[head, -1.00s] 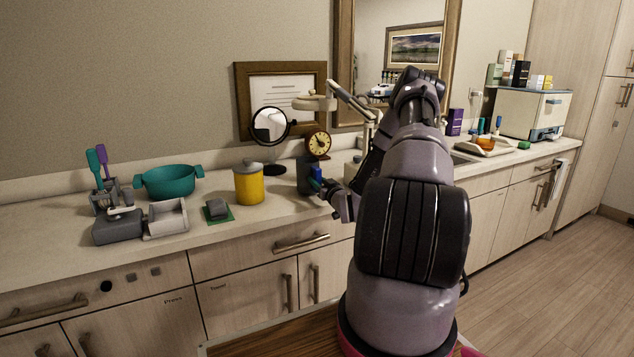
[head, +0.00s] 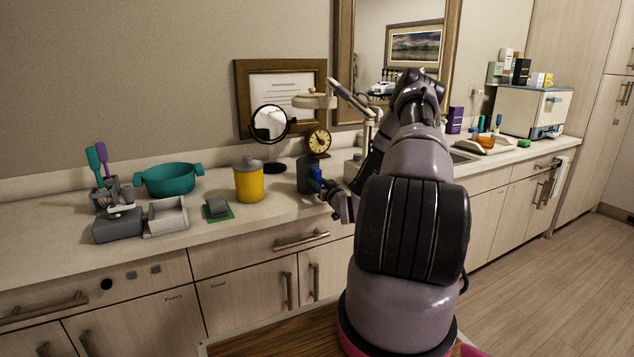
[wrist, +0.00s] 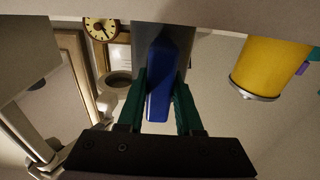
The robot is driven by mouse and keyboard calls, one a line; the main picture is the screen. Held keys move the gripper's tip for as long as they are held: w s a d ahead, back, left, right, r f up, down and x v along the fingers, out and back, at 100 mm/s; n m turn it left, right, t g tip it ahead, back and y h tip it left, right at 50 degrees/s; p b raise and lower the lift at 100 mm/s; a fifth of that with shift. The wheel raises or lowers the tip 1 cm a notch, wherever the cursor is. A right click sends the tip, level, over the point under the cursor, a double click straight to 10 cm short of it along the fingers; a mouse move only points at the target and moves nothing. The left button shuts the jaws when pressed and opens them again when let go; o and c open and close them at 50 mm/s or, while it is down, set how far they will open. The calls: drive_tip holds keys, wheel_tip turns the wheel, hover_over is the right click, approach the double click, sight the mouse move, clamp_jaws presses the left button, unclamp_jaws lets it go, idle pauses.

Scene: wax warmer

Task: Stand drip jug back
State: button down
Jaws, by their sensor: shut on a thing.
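The drip jug, a dark grey cylinder (head: 304,176) with a blue handle (head: 318,174), is upright at the counter, right of the yellow canister and in front of the clock. My gripper (head: 321,184) is at the jug's right side, partly hidden behind my arm. In the wrist view, which is upside down, the green fingers of my gripper (wrist: 160,100) are shut on the blue handle (wrist: 160,78), with the grey jug body (wrist: 143,45) behind it. The jug's base is close to or on the counter; I cannot tell whether it touches.
The yellow canister (head: 249,182) stands left of the jug. A round mirror (head: 270,124) and a clock (head: 319,142) are behind. A teal pot (head: 169,179), a grey open box (head: 166,216) and a green pad (head: 217,213) are farther left. Bare counter lies in front of the canister.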

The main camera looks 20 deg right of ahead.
drive_tip(key=shift+f, duration=0.1)
idle(0.3)
drive_tip(key=c, duration=0.5)
unclamp_jaws()
drive_tip(key=s, duration=0.8)
drive_tip(key=shift+d+f, duration=0.15)
drive_tip(key=shift+f, duration=0.1)
idle(0.9)
idle(0.3)
drive_tip(key=s, duration=1)
drive_tip(key=shift+s+d+f, duration=0.2)
drive_tip(key=shift+s+f, duration=0.15)
drive_tip(key=shift+s, duration=0.05)
